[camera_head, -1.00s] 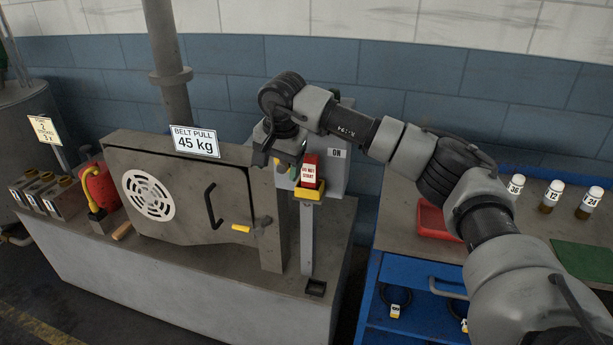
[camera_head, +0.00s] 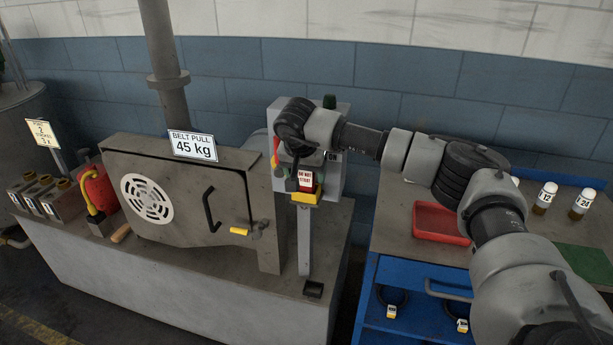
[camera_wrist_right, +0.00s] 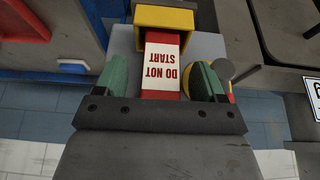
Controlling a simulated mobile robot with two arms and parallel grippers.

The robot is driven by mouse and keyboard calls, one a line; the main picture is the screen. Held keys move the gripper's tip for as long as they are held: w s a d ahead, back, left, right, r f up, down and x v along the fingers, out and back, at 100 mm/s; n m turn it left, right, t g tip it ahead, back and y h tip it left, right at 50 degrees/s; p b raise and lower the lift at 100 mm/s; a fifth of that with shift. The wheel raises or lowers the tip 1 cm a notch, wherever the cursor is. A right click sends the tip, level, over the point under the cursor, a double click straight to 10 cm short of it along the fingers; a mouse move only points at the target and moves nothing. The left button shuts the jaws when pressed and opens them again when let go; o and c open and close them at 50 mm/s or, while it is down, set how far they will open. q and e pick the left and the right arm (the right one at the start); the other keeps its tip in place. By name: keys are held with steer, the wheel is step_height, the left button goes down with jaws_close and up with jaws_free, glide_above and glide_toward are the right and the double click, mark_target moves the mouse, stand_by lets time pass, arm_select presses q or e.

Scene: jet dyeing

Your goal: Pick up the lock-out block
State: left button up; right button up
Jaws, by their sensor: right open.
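The lock-out block (camera_head: 305,180) is red with a white "DO NOT START" label. It sits in a yellow holder (camera_head: 307,195) on top of a grey post. It also shows in the right wrist view (camera_wrist_right: 162,68), with the yellow holder (camera_wrist_right: 164,18) beyond it. My right gripper (camera_head: 298,177) is at the block, partly hiding it in the head view. In the wrist view its two green-padded fingers (camera_wrist_right: 160,82) are open, one on each side of the block, with gaps visible. My left gripper is not in view.
A grey switch box (camera_head: 335,115) marked "ON" stands behind the post. The machine with a "BELT PULL 45 kg" sign (camera_head: 192,146) is to the left. A bench with a red tray (camera_head: 440,222) and bottles is to the right.

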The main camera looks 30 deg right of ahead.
steer(key=shift+w+d+f, duration=0.2)
steer(key=shift+f, duration=0.35)
steer(key=c, duration=1.1)
steer(key=shift+o, duration=0.2)
steer(key=shift+r, duration=0.1)
